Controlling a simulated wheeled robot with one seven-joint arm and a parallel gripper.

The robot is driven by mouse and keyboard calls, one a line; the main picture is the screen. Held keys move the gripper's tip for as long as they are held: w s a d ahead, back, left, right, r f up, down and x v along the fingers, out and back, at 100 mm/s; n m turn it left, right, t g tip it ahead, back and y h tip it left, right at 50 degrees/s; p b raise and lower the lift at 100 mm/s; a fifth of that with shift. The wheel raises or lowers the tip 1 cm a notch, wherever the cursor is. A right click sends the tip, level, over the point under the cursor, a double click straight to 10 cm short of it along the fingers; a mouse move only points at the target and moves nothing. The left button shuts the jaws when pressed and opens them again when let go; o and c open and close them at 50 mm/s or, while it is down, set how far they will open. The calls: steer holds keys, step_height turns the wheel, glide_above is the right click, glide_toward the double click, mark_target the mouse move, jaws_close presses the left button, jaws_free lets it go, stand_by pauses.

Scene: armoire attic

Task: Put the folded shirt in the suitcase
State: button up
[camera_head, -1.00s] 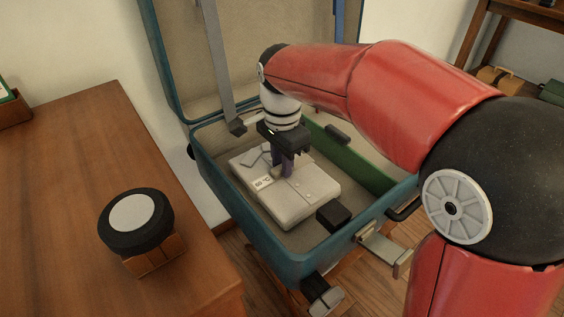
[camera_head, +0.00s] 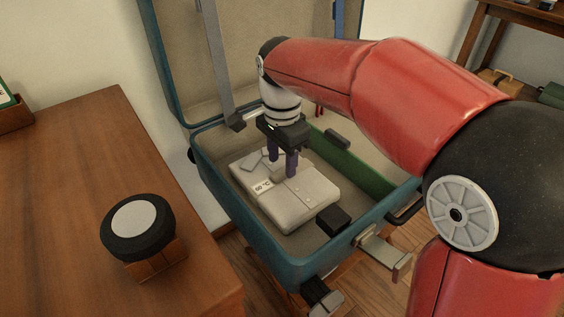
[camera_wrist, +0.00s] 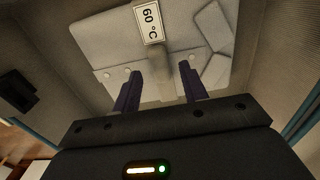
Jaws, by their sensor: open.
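The folded shirt (camera_head: 304,203) is a cream-white block with a collar, buttons and a "60 °C" tag. It lies flat on the floor of the open teal suitcase (camera_head: 258,238). In the wrist view the shirt (camera_wrist: 120,56) shows beyond the fingers, tag at the top. My gripper (camera_head: 283,173) points down into the suitcase over the collar end of the shirt. Its two dark purple fingers are apart, and nothing is held between them in the wrist view (camera_wrist: 161,92). I cannot tell whether the fingertips still touch the shirt.
The suitcase lid (camera_head: 270,60) stands raised behind, with a grey strap (camera_head: 219,65). A green divider (camera_head: 357,168) runs along the right inside. A dark block (camera_head: 334,219) sits at the front inside. A wooden dresser (camera_head: 70,200) with a round black object (camera_head: 138,224) stands left.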

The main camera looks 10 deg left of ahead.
mark_target(283, 171)
step_height(283, 171, up, 10)
steer(key=p, duration=0.2)
steer(key=s+d+r+n+t+p, duration=0.1)
steer(key=s+d+n+t+p, duration=0.2)
steer(key=d, duration=0.7)
steer(key=s+d+r+n+t+p, duration=0.1)
steer(key=s+d+n, duration=0.1)
steer(key=s+d, duration=0.6)
steer(key=s+d+f+n+t, duration=0.1)
steer(key=s+d+f+n, duration=0.2)
steer(key=d, duration=0.5)
steer(key=shift+s+f+t+p, duration=0.3)
steer(key=shift+s+f, duration=0.1)
steer(key=shift+f, duration=0.45)
